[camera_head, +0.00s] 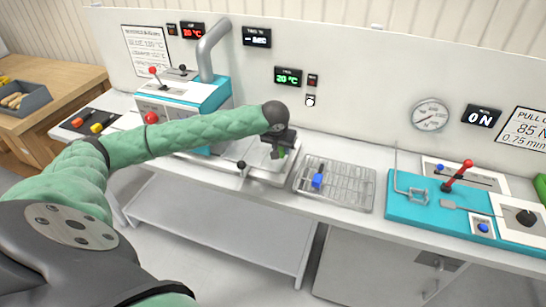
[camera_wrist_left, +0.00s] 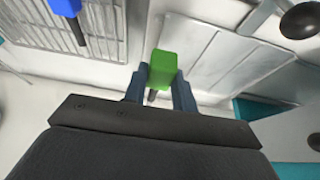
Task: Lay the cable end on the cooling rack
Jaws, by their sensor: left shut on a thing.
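My left gripper (camera_head: 281,151) is shut on a green cable end (camera_wrist_left: 162,66). The green block sits between the two fingers in the left wrist view, with a short dark tip below it. In the head view it is small and partly hidden by the gripper. The cooling rack (camera_head: 350,192) is a wire grid on the bench, just right of the gripper. The rack also shows at the upper left of the left wrist view (camera_wrist_left: 28,22). A blue cable end (camera_head: 317,181) with a dark tip lies on the rack's left part. My right gripper is out of view.
A flat metal plate (camera_head: 262,174) lies below and left of the gripper, with a black-knobbed lever (camera_head: 241,165) beside it. A teal-and-white machine (camera_head: 190,97) stands farther left. A teal fixture (camera_head: 410,210) with a red-knobbed lever (camera_head: 458,176) stands right of the rack.

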